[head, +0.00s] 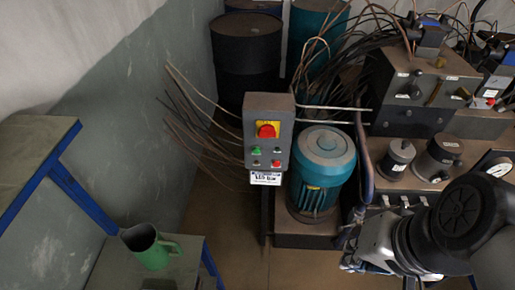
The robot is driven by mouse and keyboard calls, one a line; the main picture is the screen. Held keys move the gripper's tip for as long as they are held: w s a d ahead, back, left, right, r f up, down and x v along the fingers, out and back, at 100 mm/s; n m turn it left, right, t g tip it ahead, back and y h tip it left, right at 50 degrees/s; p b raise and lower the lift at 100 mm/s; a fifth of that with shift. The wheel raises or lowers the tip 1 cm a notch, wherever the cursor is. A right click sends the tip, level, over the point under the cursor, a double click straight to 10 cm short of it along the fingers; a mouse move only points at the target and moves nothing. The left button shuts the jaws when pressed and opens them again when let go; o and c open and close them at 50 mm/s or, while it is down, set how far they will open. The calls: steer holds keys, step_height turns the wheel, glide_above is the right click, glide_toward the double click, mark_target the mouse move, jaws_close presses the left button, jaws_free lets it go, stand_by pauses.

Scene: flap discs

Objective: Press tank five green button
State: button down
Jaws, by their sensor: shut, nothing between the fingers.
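A grey control box (268,133) stands upright in the middle of the head view. It carries a large red mushroom button (267,130) on a yellow plate. Below that, a small green button (256,150) sits at the left, with a small red button (276,163) lower at the right. A white label (265,178) hangs under the box; its print is too small to read surely. My gripper (352,265) is at the lower right, shut and empty, below and to the right of the box and apart from it. My arm partly hides its fingers.
A teal motor (321,168) stands close right of the box. Loose cables (195,115) spread out at its left. Hydraulic blocks (430,85) and a gauge (497,167) fill the right. A green jug (151,247) stands on a low shelf at lower left. Drums (246,55) stand behind.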

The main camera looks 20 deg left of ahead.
mark_target(256, 150)
steer(key=w+a+f+m+g+y+b, duration=0.1)
steer(key=w+a+f+m+g+y, duration=0.15)
steer(key=a+m+y, duration=0.65)
steer(key=w+a+f+m+g+y+b, duration=0.1)
steer(key=w+a+m+g+y, duration=0.25)
steer(key=a, duration=1.05)
steer(key=w+a+f+m+t, duration=0.1)
steer(key=w+f+m+t, duration=1)
steer(key=w+f+m, duration=0.5)
step_height(256, 150, down, 2)
steer(key=shift+a+f+m+t+h, duration=0.1)
steer(key=shift+a+m+t+h, duration=0.3)
steer(key=shift+m, duration=0.45)
steer(key=shift+w+b, duration=0.1)
steer(key=shift+b, duration=0.2)
steer(key=w+a, duration=0.2)
steer(key=w, duration=0.6)
steer(key=shift+w+b, duration=0.25)
steer(key=shift+b, duration=0.05)
steer(key=shift+w, duration=0.15)
steer(key=shift+w, duration=0.25)
